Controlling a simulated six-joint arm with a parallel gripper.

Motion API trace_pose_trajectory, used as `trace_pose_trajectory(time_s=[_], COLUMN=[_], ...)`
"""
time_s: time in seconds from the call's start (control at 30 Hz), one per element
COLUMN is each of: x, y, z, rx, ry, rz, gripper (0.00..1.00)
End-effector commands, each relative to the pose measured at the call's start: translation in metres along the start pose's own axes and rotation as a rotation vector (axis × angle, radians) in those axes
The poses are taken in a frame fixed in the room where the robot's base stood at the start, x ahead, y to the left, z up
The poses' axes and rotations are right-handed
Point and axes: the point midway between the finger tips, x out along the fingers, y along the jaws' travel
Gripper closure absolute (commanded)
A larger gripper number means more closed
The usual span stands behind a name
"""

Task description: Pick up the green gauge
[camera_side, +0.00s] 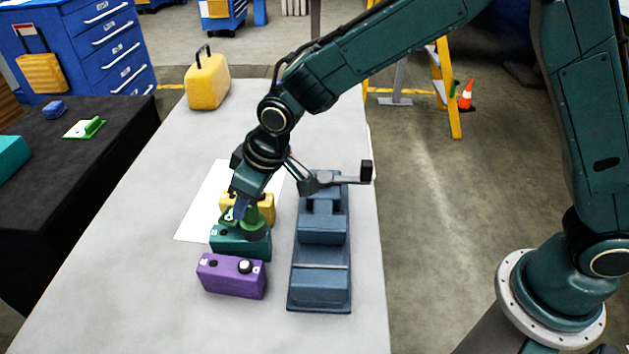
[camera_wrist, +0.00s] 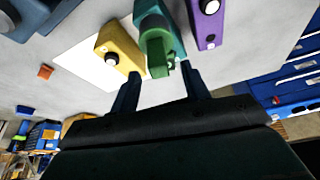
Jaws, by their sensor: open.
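The green gauge (camera_side: 240,243) is a dark green box with a round green piece on its top. It stands between the yellow box (camera_side: 262,208) and the purple box (camera_side: 231,276). In the wrist view the green gauge (camera_wrist: 152,22) shows at top centre, with a brighter green part towards me. My gripper (camera_side: 243,212) is just above it in the side view and hides part of its top. In the wrist view the fingers of my gripper (camera_wrist: 163,80) are apart, one on each side of the brighter green part. I cannot tell whether they touch it.
A blue-grey stepped fixture (camera_side: 321,285) stands close on the right. A white sheet (camera_side: 200,212) lies beside the boxes. A yellow case (camera_side: 207,88) stands at the far end of the grey table (camera_side: 140,260). The table's left side is clear.

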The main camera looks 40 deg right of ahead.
Motion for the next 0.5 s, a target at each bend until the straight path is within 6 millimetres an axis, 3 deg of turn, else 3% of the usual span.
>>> trace_pose_trajectory(time_s=[0.2, 0.5], x=[0.02, 0.022], y=[0.0, 0.0], z=[0.0, 0.0], rx=[0.0, 0.0], ry=[-0.001, 0.0], rz=[0.0, 0.0], gripper=[0.54, 0.54])
